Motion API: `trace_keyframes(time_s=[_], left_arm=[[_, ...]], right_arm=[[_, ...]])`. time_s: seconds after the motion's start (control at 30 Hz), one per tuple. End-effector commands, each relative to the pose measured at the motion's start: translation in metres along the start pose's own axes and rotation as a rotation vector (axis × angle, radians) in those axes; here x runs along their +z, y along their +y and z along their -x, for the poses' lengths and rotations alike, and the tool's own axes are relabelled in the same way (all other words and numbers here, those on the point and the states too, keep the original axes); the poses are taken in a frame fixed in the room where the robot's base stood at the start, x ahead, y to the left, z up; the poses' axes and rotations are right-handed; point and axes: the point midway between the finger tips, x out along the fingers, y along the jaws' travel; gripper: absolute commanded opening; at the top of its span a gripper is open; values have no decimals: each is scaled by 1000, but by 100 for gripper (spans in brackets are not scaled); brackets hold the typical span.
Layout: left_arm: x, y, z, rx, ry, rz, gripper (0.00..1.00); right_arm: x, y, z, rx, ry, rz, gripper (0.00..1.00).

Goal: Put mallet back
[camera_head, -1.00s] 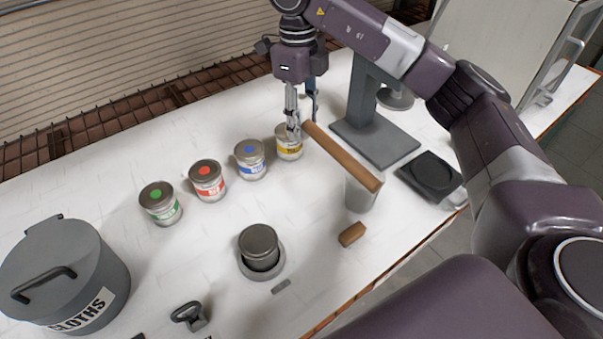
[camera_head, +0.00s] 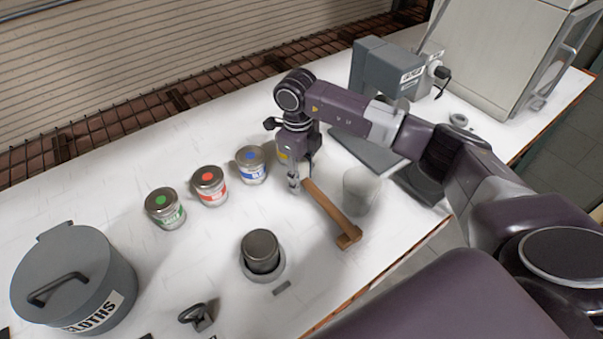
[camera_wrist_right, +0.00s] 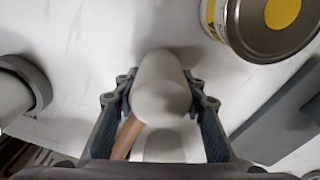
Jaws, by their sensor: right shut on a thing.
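The mallet has a brown wooden handle (camera_head: 328,208) and a pale head, which shows in the right wrist view (camera_wrist_right: 161,85). My right gripper (camera_head: 297,186) is shut on the mallet at its head, between both fingers in the wrist view. The handle slants down to the right in the head view. Its far end overlaps a small brown wooden block (camera_head: 348,239) on the table; I cannot tell whether they touch. My gripper and arm hide much of the mallet head in the head view. My left gripper is not in view.
Green (camera_head: 165,208), red (camera_head: 209,185) and blue (camera_head: 251,164) cans stand in a row. The yellow-marked can (camera_wrist_right: 275,22) shows in the wrist view. A dark can (camera_head: 261,250) sits in a round holder; a cloths bin (camera_head: 72,275) stands left.

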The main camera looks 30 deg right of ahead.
Motion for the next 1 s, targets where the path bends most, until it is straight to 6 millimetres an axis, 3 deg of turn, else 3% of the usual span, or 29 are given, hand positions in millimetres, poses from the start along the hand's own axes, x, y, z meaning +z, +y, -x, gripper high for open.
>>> trace_keyframes(time_s=[0.33,0.37,0.5,0.83,1.0], left_arm=[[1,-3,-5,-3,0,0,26],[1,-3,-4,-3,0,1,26],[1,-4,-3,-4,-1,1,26],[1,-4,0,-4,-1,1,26],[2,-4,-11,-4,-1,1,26]], right_arm=[[1,0,-4,-1,-3,1,0],[1,0,-4,-1,-2,0,40],[1,0,-3,-1,-1,0,56],[0,0,0,-1,-2,0,56],[2,-1,18,-3,-8,1,56]])
